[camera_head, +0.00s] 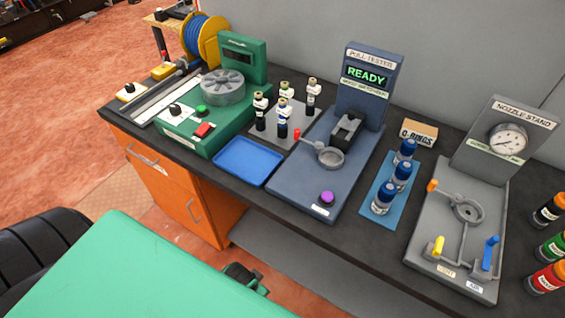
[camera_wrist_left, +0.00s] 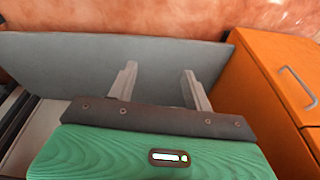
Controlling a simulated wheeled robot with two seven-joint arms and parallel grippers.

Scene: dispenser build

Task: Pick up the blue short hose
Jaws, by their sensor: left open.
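I cannot pick out a separate short blue hose in either view. Blue hose (camera_head: 207,35) is wound on a yellow reel (camera_head: 187,35) at the back left of the bench. An empty blue tray (camera_head: 248,162) lies at the bench's front edge. My left gripper (camera_wrist_left: 160,88) is open in the left wrist view, with nothing between its fingers. It is low in front of the bench, away from the hose and tray. My right gripper is in neither view.
A green machine (camera_head: 215,115) stands left of the tray, the pull tester (camera_head: 325,175) right of it. The nozzle stand (camera_head: 455,220), blue-capped bottles (camera_head: 384,197) and O-rings box (camera_head: 419,131) are farther right. An orange cabinet (camera_head: 185,185) and grey lower shelf (camera_head: 300,262) are below.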

